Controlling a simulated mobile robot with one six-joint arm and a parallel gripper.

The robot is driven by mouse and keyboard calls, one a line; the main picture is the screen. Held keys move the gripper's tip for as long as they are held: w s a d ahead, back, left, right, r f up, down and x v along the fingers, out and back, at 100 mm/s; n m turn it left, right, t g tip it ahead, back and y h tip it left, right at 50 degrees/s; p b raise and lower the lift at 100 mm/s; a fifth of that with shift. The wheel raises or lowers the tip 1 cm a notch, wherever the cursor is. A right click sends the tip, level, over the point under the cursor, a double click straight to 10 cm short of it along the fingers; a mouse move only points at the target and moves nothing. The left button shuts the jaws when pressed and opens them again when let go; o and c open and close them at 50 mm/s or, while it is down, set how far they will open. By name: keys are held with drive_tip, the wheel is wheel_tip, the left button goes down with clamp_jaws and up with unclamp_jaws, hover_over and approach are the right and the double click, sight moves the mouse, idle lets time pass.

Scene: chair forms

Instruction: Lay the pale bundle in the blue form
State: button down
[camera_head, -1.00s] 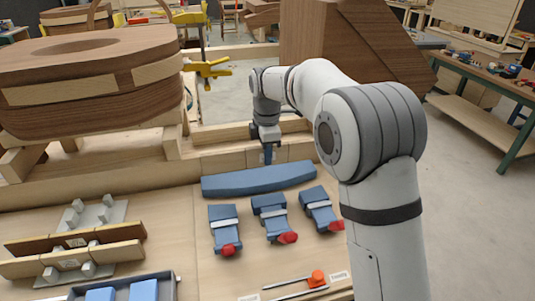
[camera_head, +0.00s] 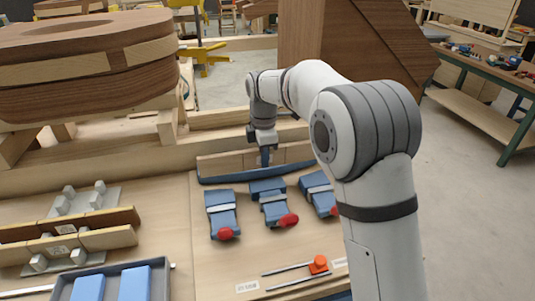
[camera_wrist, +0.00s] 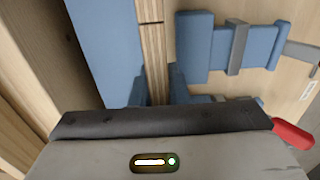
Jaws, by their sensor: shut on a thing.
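The pale bundle (camera_head: 222,165) is a long stack of thin light strips. My gripper (camera_head: 265,160) is shut on it near its middle. In the wrist view the bundle's layered strips (camera_wrist: 152,35) run between my two blue fingers. The blue form (camera_head: 255,177) is long and curved, and in the head view only its lower edge shows below the bundle, which hides the rest. In the wrist view the form (camera_wrist: 100,40) lies along the left of the bundle. I cannot tell whether the bundle touches it.
Three blue clamps with red handles (camera_head: 222,213) lie in front of the form. A grey rack with dark and pale strips (camera_head: 85,240) stands at left, above a tray (camera_head: 62,290) holding blue pieces. An orange tool with rods (camera_head: 318,265) lies at front. A big wooden form (camera_head: 90,60) stands behind.

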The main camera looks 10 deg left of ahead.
sight(264, 173)
drive_tip(key=shift+f+b, duration=1.4)
drive_tip(key=shift+f, duration=1.5)
drive_tip(key=shift+f, duration=0.3)
